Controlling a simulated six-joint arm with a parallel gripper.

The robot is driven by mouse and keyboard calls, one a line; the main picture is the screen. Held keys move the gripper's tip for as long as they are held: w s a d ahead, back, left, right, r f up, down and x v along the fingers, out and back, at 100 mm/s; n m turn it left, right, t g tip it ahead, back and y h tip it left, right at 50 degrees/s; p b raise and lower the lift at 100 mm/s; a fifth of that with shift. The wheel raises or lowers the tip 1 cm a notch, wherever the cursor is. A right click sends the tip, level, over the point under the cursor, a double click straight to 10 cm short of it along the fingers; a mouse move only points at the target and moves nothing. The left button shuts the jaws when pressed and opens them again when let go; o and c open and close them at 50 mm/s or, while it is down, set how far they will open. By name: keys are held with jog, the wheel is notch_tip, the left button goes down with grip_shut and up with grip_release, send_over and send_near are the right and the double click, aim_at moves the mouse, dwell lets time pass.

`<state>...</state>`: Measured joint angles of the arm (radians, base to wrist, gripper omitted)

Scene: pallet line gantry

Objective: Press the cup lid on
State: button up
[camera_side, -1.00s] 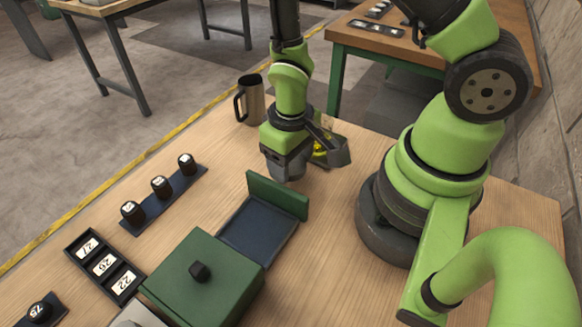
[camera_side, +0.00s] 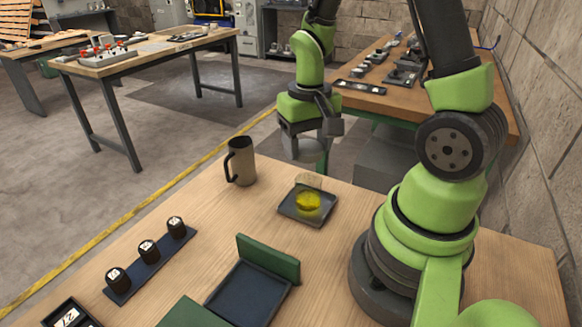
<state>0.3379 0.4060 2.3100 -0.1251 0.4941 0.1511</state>
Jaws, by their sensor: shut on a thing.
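The cup (camera_side: 242,165), a tan-grey mug with a dark handle on its left, stands upright near the table's far edge. Its top looks dark. My gripper (camera_side: 306,142) is to the right of the cup and higher in the picture, apart from it. It points down and is shut on a grey round piece (camera_side: 305,152), which may be the lid; its jaws partly hide the piece. Below it in the picture is a small dark tray (camera_side: 292,212) with a yellow round thing (camera_side: 308,201) on it.
A dark blue tray with a green back wall (camera_side: 268,260) is at the front, beside a green box (camera_side: 195,314). Several black knobs (camera_side: 147,250) sit on a strip at left. Bare wood lies between the strip and the small tray.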

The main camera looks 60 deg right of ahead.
jog(key=shift+s+d+r, duration=0.1)
jog(key=shift+d, duration=0.3)
jog(key=shift+m, duration=0.3)
jog(key=shift+f, duration=3.15)
jog(key=shift+f, duration=0.15)
jog(key=o, duration=1.2)
jog(key=shift+r, duration=3.5)
